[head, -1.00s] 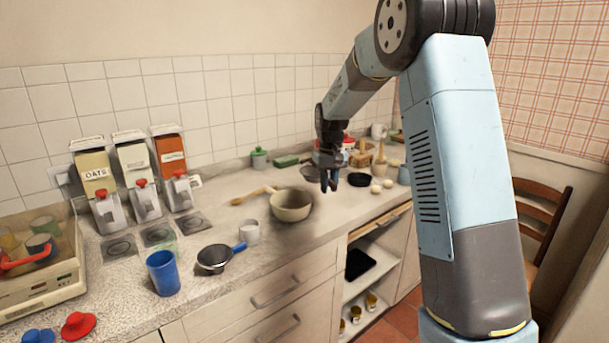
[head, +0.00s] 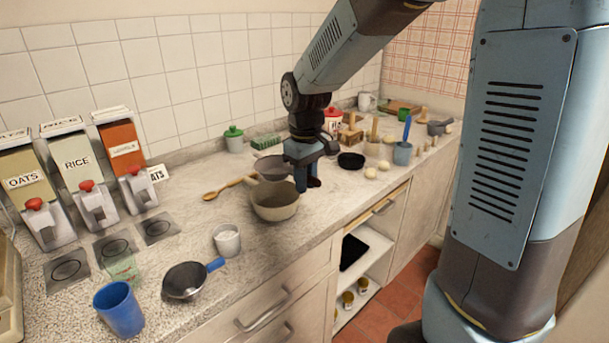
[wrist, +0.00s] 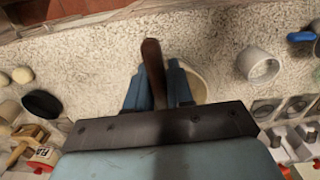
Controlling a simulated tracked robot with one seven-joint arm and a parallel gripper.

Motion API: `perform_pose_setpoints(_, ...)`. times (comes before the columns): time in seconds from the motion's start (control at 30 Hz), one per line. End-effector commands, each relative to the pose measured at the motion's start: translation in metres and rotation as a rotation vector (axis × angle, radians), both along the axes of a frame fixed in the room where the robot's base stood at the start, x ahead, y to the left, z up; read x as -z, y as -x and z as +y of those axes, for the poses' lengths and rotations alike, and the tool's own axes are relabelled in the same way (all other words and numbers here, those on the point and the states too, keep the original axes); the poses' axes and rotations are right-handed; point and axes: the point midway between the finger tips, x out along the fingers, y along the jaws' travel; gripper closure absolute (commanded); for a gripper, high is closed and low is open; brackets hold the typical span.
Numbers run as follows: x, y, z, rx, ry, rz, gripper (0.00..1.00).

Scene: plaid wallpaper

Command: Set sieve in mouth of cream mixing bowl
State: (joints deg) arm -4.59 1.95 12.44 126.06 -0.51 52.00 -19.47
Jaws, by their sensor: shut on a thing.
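The cream mixing bowl (head: 275,208) stands on the counter in the head view. Part of its rim shows beside my fingers in the wrist view (wrist: 199,86). My gripper (head: 308,184) is shut on the brown handle (wrist: 152,66) of a sieve. The sieve's dark round basket (head: 272,167) shows left of my gripper in the head view, overlapping the far side of the bowl's mouth. It looks held above the rim, but the exact gap cannot be told. In the wrist view the basket is hidden behind my gripper.
A wooden spoon (head: 228,188) lies left of the bowl. A white cup (head: 227,241), a dark pan-like vessel with a blue handle (head: 186,281) and a blue cup (head: 119,309) stand nearer. A black dish (head: 351,161) and eggs lie to the right. The counter's front edge is close.

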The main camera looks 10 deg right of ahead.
Motion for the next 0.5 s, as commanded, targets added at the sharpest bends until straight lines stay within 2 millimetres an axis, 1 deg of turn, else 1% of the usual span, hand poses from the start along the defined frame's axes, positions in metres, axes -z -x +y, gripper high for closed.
perform_pose_setpoints(0.2, 0.014, 0.002, 0.006, -0.012, 0.000, 0.001, 1.00)
perform_pose_setpoints(0.5, 0.033, 0.002, 0.007, -0.015, 0.001, 0.002, 1.00)
